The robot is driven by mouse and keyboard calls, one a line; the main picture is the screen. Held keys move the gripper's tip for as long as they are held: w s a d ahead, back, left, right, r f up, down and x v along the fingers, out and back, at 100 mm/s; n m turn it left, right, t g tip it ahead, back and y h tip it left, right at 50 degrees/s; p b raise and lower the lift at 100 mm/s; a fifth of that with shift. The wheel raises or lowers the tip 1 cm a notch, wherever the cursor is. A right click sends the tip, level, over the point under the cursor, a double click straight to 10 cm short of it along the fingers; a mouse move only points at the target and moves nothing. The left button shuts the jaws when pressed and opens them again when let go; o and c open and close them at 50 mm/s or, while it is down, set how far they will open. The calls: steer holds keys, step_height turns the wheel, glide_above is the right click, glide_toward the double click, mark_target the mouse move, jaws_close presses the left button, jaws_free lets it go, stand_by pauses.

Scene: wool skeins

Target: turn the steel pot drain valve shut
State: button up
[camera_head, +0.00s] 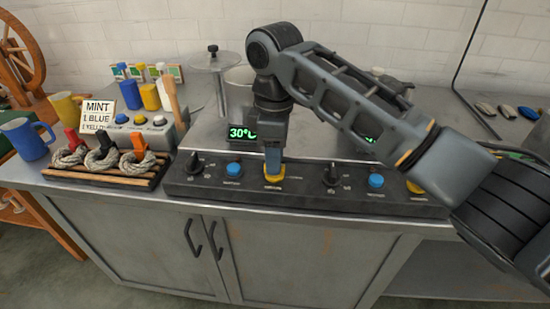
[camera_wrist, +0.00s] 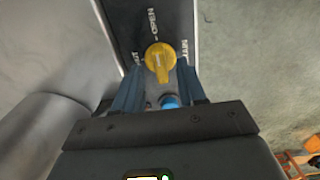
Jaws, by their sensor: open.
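The yellow drain valve knob (camera_head: 273,174) sits on the dark control strip (camera_head: 205,188) at the counter's front edge, below the 30° display. In the wrist view the yellow knob (camera_wrist: 160,56) lies between my fingertips, with "OPEN" printed above it and part of "DRAIN" to its right. Its narrow end appears to point down in that view. My gripper (camera_head: 273,165) reaches down over the knob. In the wrist view my gripper (camera_wrist: 160,72) is open, with one finger on each side of the knob; contact cannot be told. The steel pot (camera_head: 239,84) stands behind, partly hidden by my arm.
A blue button (camera_head: 233,169) and black dial (camera_head: 194,163) are left of the valve. Another dial (camera_head: 331,175), blue button (camera_head: 376,181) and yellow knob (camera_head: 415,187) are to the right. A wooden rack (camera_head: 88,177) with skeins and mugs stand left.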

steer(key=shift+f, duration=0.6)
jaws_close()
